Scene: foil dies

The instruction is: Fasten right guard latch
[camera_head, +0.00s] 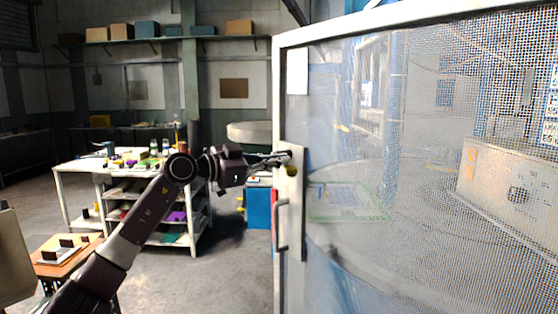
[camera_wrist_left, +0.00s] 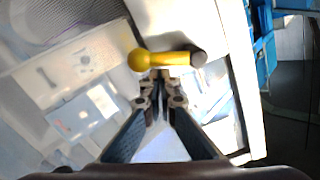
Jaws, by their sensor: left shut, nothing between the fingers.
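The guard door (camera_head: 292,80) is a pale frame with a see-through mesh panel, at the right in the head view. The guard latch (camera_head: 291,170) sits on a plate on the door's left upright, above the handle. In the left wrist view the latch (camera_wrist_left: 166,60) is a yellow lever with a round knob at its left end and a dark pivot at its right. It lies nearly level. My left gripper (camera_head: 284,157) is shut and empty at the latch. Its fingertips (camera_wrist_left: 160,76) are right by the lever's middle; I cannot tell whether they touch. My right gripper is out of view.
A vertical door handle (camera_head: 282,224) stands out below the latch. A machine panel (camera_head: 510,190) shows behind the mesh. A white workbench (camera_head: 80,170) with small parts and a blue cabinet (camera_head: 258,208) stand behind my left arm. The floor between is clear.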

